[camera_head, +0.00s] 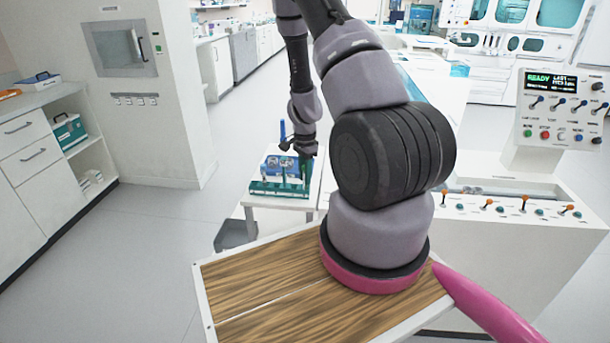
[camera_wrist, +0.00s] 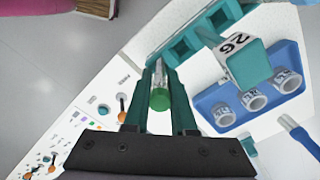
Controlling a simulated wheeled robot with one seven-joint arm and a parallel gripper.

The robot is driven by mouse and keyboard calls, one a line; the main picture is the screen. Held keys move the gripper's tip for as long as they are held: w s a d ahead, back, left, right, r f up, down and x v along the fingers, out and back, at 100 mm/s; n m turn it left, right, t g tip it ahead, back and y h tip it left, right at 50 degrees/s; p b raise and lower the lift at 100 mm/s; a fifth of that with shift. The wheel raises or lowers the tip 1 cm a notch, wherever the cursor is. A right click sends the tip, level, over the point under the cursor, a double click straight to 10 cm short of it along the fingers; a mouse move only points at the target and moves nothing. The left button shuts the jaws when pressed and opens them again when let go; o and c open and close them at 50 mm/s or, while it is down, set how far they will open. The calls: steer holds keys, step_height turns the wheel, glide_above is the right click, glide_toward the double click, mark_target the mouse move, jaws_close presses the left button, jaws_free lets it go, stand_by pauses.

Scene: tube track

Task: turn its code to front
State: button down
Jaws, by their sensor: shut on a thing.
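In the wrist view my gripper (camera_wrist: 158,85) is shut on a clear tube with a green cap (camera_wrist: 159,99), held between its two teal fingers. I cannot make out a code on the tube. Just beyond the fingers is a teal rack (camera_wrist: 182,49) with square openings. In the head view my gripper (camera_head: 304,172) points down at the right part of the teal rack (camera_head: 272,190) on a small white table (camera_head: 275,207). The fingers cover the tube there. I cannot tell whether the tube is in the rack or above it.
A blue tray (camera_wrist: 285,60) with white labelled cups lies beside the rack. A teal post with a white "26" tag (camera_wrist: 234,43) stands close by. A blue upright piece (camera_head: 283,130) rises near my gripper. A console with levers (camera_head: 520,205) stands to the right.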

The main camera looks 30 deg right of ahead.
steer(key=m, duration=0.4)
steer(key=shift+m, duration=0.3)
steer(key=m, duration=1)
steer(key=shift+m, duration=0.3)
steer(key=m, duration=0.5)
steer(key=shift+f, duration=0.15)
steer(key=c, duration=0.7)
jaws_free()
steer(key=shift+o, duration=0.2)
